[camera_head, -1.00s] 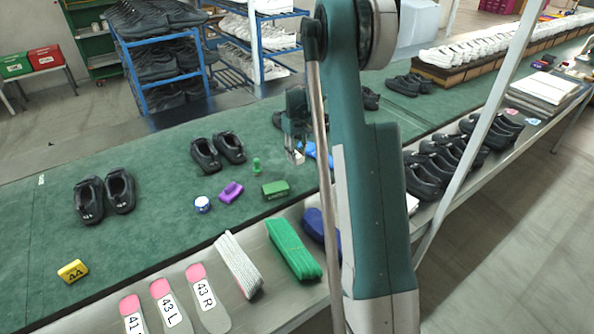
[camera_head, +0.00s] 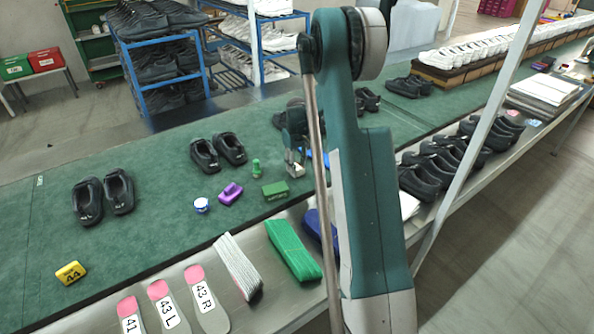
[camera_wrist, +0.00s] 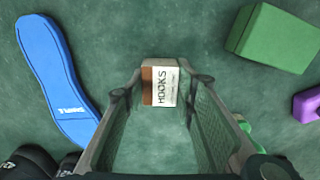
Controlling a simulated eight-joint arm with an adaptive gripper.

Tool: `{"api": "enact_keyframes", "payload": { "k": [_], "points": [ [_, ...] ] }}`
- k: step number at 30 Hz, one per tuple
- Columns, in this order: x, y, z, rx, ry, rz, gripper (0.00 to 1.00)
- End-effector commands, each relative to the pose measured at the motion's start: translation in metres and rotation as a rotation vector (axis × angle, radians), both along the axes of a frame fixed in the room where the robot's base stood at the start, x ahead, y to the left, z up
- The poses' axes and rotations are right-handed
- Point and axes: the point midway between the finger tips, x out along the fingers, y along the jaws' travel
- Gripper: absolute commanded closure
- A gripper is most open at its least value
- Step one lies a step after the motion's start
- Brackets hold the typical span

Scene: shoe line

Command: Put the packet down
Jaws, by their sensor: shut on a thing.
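The packet (camera_wrist: 160,86) is a small brown and white box marked HOOKS. In the wrist view it sits between the tips of my gripper (camera_wrist: 158,92), which is shut on it. In the head view my gripper (camera_head: 295,165) is low over the green table, just right of the green block, and the packet shows as a small pale shape at its tips. I cannot tell whether the packet touches the table surface.
A green block (camera_wrist: 275,38), a purple object (camera_wrist: 308,104) and a blue insole (camera_wrist: 58,80) lie around my gripper. Dark shoes (camera_wrist: 28,163) are at the wrist view's lower left.

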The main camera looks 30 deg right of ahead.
Motion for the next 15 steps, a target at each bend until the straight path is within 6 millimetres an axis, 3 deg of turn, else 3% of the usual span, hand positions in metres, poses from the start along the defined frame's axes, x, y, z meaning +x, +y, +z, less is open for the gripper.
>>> {"api": "enact_keyframes", "payload": {
  "k": [3,15],
  "points": [
    [0.0,0.0,-0.0086,0.0,0.0,0.0,0.86],
    [-0.0002,0.0001,-0.0112,0.0,0.0,0.0,0.86]
  ]
}}
